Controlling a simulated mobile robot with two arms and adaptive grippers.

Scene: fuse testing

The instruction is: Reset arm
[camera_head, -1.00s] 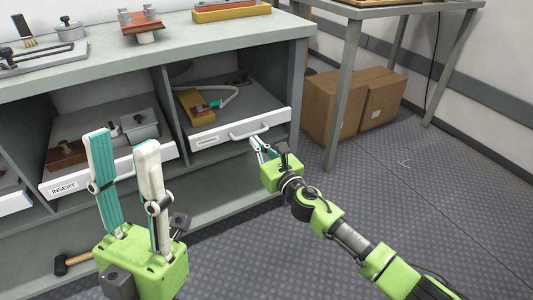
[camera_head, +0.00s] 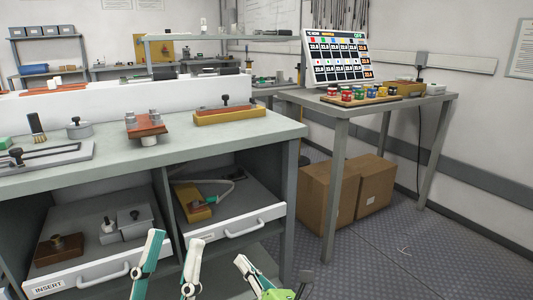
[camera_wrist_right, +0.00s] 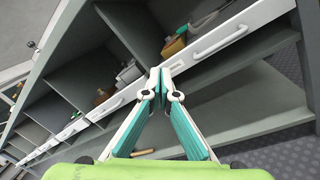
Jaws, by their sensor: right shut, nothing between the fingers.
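My left gripper (camera_head: 174,240) is at the bottom of the head view, its two fingers apart and nothing between them, in front of the workbench drawers. My right gripper (camera_head: 241,260) is just right of it, below the handle of the right drawer (camera_head: 208,236) and apart from it. In the right wrist view its fingertips (camera_wrist_right: 160,72) meet and hold nothing. The right drawer stands open with a yellow block (camera_head: 193,203) and a pale cable inside. The left drawer (camera_head: 76,279), labelled INSERT, is open too, with a brown block (camera_head: 58,249) and grey parts.
The workbench top (camera_head: 230,134) carries a brush, a small pot and several fixtures. Two cardboard boxes (camera_head: 331,199) stand under a side table (camera_head: 416,102) that bears coloured parts and a display (camera_head: 336,59). Open floor (camera_head: 395,250) lies to the right.

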